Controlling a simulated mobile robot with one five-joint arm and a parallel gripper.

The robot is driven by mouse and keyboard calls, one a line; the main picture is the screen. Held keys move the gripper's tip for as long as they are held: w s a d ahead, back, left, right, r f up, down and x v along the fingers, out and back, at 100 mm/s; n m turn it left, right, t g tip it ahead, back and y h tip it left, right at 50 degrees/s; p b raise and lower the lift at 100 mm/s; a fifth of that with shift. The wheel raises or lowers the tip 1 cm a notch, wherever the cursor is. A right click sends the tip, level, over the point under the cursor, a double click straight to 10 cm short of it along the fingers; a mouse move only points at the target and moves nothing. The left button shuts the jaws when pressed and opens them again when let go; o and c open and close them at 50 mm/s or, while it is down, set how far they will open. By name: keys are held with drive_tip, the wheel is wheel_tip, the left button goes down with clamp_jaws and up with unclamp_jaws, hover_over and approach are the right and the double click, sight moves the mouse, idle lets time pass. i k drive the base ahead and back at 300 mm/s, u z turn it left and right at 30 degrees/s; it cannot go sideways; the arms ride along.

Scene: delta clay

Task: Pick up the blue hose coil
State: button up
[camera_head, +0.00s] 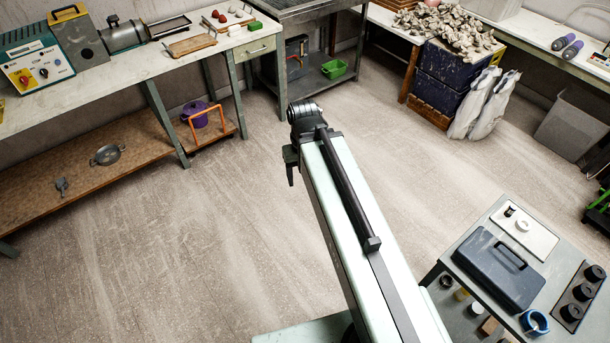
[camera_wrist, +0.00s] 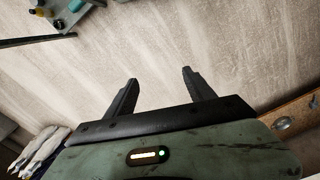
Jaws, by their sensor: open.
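The blue hose coil (camera_head: 534,322) is a small bright blue ring. It lies near the front edge of the grey table at the lower right of the head view. My gripper (camera_wrist: 160,76) is open in the wrist view, with its two dark fingers apart and bare floor between and beyond them. In the head view only a dark part of my gripper (camera_head: 291,170) shows at the far end of my arm, above the open floor and well away from the coil. I cannot make out the coil for sure in the wrist view.
A dark blue toolbox (camera_head: 499,270), a white tray (camera_head: 540,239) and a dark holder with black rings (camera_head: 567,304) share the coil's table. A workbench (camera_head: 110,80) runs along the left. White sacks (camera_head: 489,108) stand at the back right. The middle floor is clear.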

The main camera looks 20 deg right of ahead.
sight(544, 324)
drive_tip(key=z, duration=3.1)
drive_tip(key=k, duration=0.5)
drive_tip(key=u, duration=1.2)
drive_tip(key=k, duration=0.35)
drive_tip(key=u, duration=0.35)
